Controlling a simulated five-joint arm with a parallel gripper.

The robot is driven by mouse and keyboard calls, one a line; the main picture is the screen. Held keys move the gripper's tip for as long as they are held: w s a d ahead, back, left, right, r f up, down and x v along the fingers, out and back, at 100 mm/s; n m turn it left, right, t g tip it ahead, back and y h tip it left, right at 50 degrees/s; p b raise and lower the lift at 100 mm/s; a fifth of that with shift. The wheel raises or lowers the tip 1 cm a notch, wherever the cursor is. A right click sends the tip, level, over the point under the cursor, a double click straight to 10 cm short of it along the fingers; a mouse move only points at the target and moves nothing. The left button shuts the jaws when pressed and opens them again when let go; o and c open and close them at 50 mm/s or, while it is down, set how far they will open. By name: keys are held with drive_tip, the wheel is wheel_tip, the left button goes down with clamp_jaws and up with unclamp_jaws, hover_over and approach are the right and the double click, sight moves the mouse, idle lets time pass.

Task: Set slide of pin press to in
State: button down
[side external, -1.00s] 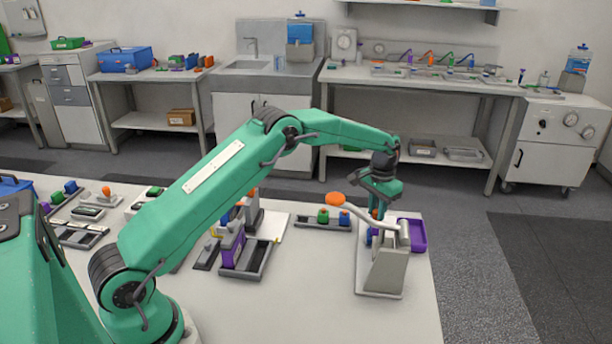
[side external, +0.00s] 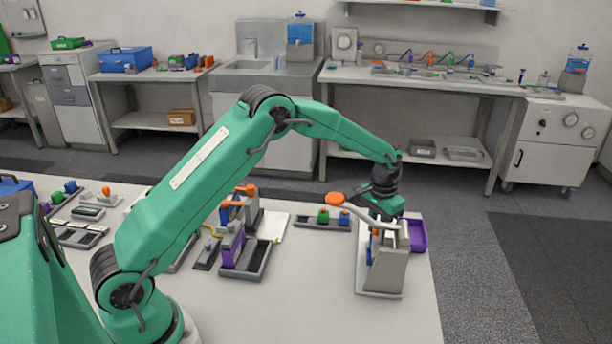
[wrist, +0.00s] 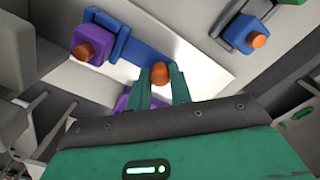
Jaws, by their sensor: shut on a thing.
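In the wrist view, the green fingers of my gripper (wrist: 160,80) are shut on a small orange knob (wrist: 159,72). That knob sits over a long blue strip, seemingly the slide (wrist: 142,52). In the side view my fingertips are largely hidden behind the press and lever; whether the slide is in or out cannot be told.
A purple tray (side external: 418,236) lies just right of the press. A dark rack (side external: 312,223) with green and blue orange-topped pieces is left of it. A purple fixture (side external: 233,243) stands further left. The front table area is clear.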

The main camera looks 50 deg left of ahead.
drive_tip(key=shift+s+d+r, duration=0.1)
drive_tip(key=shift+s+d, duration=0.05)
drive_tip(key=shift+d, duration=0.15)
drive_tip(key=c, duration=1.3)
unclamp_jaws()
drive_tip(key=shift+o, duration=0.2)
drive_tip(key=shift+r, duration=3.9)
